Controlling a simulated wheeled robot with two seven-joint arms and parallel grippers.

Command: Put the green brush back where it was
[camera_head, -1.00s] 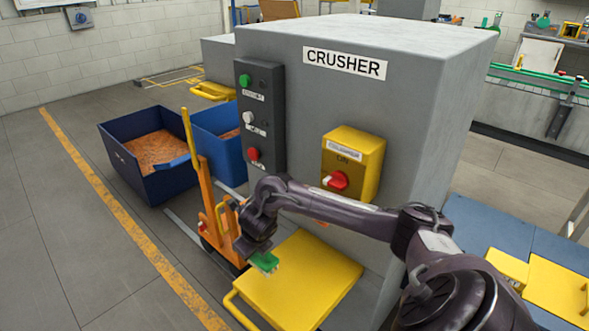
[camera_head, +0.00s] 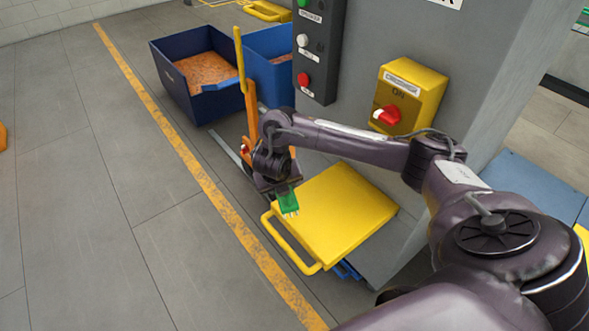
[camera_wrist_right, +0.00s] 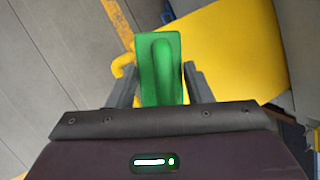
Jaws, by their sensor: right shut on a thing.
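The green brush (camera_head: 288,201) is in my right gripper (camera_head: 284,188), above the near left part of the yellow lid (camera_head: 345,212) in the head view. Its pale bristles show at its lower end. In the right wrist view the brush (camera_wrist_right: 161,70) sits between the two fingers of the right gripper (camera_wrist_right: 160,85), which is shut on it. The yellow lid (camera_wrist_right: 240,50) lies below and to the right there. I cannot tell whether the brush touches the lid. My left gripper is not in view.
The grey crusher (camera_head: 385,38) stands behind the lid, with a yellow switch box (camera_head: 408,97) and a dark button panel (camera_head: 318,50). An orange trolley (camera_head: 251,110) and blue bins (camera_head: 192,105) stand beyond.

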